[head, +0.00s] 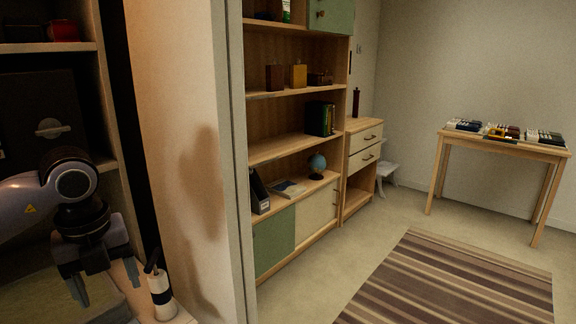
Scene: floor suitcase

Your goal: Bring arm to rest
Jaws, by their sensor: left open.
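My left arm comes in from the left edge of the head view, in front of a dark shelf unit. Its gripper (108,287) points down with its fingers spread apart and nothing between them. It hangs over a light surface, just left of a white pump bottle (160,292) with a dark band and dark top. I cannot tell whether the gripper touches the bottle; a small gap seems to show. My right gripper is not in view.
A pale wall end (185,130) stands close to the right of the bottle. Beyond it are a wooden bookcase (290,148), a drawer cabinet (362,165), a wooden table (500,146) with several small items, and a striped rug (450,285). The floor around the rug is clear.

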